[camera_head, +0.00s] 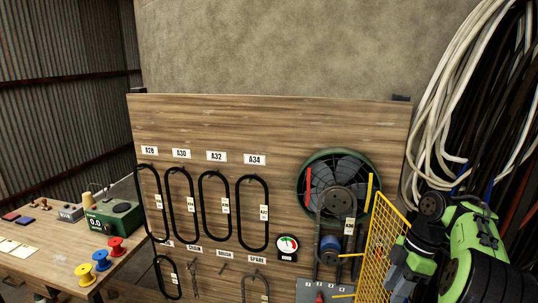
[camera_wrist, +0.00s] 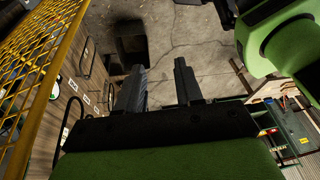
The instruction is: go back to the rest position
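My gripper (camera_wrist: 160,70) shows in the wrist view with its two dark fingers apart and nothing between them. Beyond the fingertips is bare concrete floor. In the head view my green and black arm is folded at the lower right, in front of the hanging cables; I cannot make out the fingertips there. A yellow mesh guard (camera_head: 384,245) stands just left of the arm, and it also shows along the left of the wrist view (camera_wrist: 38,65).
A wooden board (camera_head: 215,120) holds several black belts (camera_head: 252,212), a green fan with pulleys (camera_head: 340,185) and a gauge (camera_head: 287,246). A workbench (camera_head: 50,265) at left carries coloured spools (camera_head: 101,260) and a green meter box (camera_head: 115,216). White cables (camera_head: 450,90) hang at right.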

